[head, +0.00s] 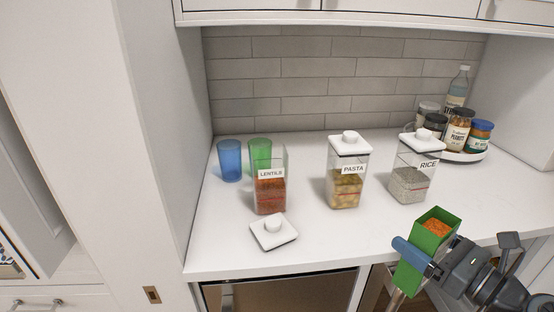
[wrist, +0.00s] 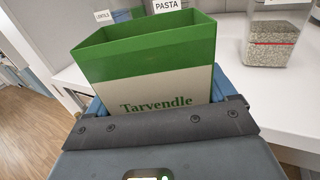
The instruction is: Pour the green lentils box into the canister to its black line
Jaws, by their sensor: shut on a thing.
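The green lentils box (head: 432,232) is open at the top, with orange-red lentils inside. It is held slightly tilted over the counter's front edge at the right. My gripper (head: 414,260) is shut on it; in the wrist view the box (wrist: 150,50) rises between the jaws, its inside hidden. The clear canister (head: 271,192) labelled LENTILS stands open at the left of the counter, well apart from the box, and holds orange-red lentils. Its white lid (head: 274,232) lies in front of it. I cannot make out a black line on it.
Closed PASTA (head: 346,186) and RICE (head: 408,184) canisters stand right of the lentils canister. Blue (head: 230,160) and green (head: 260,152) cups stand behind it. Jars (head: 457,131) and a bottle sit on a round tray at the back right. The front middle of the counter is clear.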

